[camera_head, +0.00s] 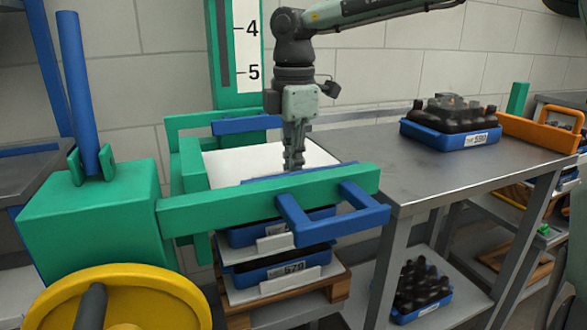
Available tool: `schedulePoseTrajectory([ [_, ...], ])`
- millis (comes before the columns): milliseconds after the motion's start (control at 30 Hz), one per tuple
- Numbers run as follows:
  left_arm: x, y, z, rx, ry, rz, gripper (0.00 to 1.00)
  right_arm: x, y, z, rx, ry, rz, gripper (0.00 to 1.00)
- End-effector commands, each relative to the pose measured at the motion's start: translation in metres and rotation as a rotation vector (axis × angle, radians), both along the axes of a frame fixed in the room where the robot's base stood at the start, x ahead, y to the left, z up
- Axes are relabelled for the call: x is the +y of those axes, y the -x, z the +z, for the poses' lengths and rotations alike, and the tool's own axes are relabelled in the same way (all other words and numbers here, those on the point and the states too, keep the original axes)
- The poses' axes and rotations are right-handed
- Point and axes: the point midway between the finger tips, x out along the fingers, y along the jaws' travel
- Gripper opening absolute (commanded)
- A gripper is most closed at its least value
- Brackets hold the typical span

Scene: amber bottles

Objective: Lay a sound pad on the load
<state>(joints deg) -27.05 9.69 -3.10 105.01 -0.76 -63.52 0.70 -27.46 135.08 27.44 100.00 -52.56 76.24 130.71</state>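A white flat pad (240,165) lies roughly level inside the green frame (270,203), above a stack of blue crates. The upper crate (250,236) and the lower crate (255,276) stand under the frame, with pale sheets between the layers. The frame hides much of the load, so I cannot tell whether the pad rests on it. My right gripper (294,166) points down over the pad, its fingers close together. I cannot tell whether they grip the pad's edge. My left gripper is not in view.
The green frame has blue handles (335,215) and a yellow handwheel (120,300). A wooden pallet (335,285) is under the stack. On the steel table (400,165) stand a blue bottle crate (420,134) and an orange tray (535,132); the table's left part is clear. Another bottle crate (420,312) sits below.

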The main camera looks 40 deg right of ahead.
Motion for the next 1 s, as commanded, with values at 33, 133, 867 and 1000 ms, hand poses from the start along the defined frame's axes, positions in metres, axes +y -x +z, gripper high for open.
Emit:
schedulePoseTrajectory([
  [33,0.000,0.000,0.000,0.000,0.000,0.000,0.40,0.000,0.000,0.000,-0.001,-0.001,0.000,0.00],
  [133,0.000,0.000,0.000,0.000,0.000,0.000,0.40,0.000,0.000,0.000,-0.001,-0.001,0.000,0.00],
  [867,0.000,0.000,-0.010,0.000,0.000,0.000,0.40,0.000,0.000,-0.010,-0.002,-0.001,0.000,0.00],
  [1000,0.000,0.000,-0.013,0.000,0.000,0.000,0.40,0.000,0.000,-0.012,-0.002,-0.001,0.000,0.00],
])
